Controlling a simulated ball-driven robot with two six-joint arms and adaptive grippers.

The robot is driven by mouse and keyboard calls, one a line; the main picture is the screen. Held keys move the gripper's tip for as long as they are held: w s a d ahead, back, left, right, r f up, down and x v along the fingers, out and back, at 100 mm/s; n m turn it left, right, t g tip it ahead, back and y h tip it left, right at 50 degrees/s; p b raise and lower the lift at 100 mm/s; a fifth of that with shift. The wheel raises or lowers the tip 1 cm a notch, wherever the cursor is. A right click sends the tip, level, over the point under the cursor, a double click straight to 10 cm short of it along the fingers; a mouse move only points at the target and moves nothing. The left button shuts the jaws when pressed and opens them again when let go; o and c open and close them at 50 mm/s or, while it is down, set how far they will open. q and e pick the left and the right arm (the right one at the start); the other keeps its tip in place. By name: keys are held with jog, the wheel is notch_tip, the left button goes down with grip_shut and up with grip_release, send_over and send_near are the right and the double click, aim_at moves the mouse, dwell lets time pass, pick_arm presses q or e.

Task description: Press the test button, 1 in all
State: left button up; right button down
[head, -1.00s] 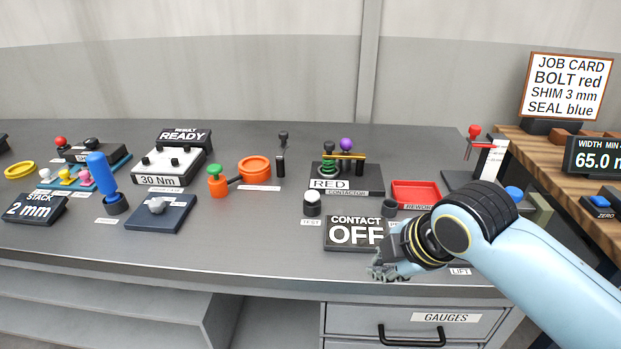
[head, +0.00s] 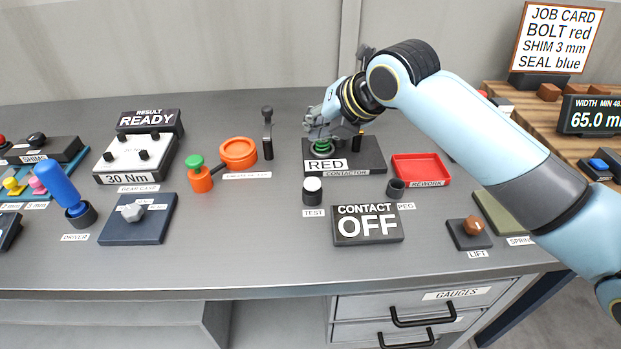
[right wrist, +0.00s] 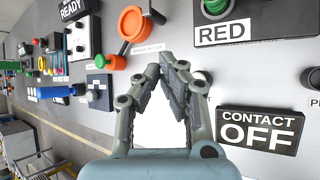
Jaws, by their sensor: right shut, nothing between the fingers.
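The test button (head: 312,190) is a short black cylinder with a white cap, standing on the grey bench behind its TEST label (head: 314,213). The contact display (head: 367,224) to its right reads OFF; it also shows in the right wrist view (right wrist: 258,130). My right gripper (head: 316,128) is shut and empty, at the contactor block (head: 372,158), farther back than the button and apart from it in the head view. In the right wrist view its fingertips (right wrist: 168,62) meet. I cannot make out the button clearly there. My left gripper is not in view.
The RED plate and green spring (head: 322,146) sit by my right gripper. A red rework tray (head: 420,169), a peg holder (head: 396,188) and a lift knob (head: 474,226) stand to the right. Bench left of the button is clear.

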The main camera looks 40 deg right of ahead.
notch_tip(320, 180, down, 3)
jog(key=b, duration=0.7)
send_over(315, 180)
notch_tip(315, 180, down, 5)
jog(key=shift+r, duration=0.1)
jog(key=shift+f, duration=0.55)
pick_arm(q)
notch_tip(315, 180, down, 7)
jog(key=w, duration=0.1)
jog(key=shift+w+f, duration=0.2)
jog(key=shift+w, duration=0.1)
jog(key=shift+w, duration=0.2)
jog(key=shift+b, duration=0.3)
pick_arm(e)
jog(key=shift+f, duration=0.15)
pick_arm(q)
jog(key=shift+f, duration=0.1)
pick_arm(e)
jog(key=shift+f, duration=0.25)
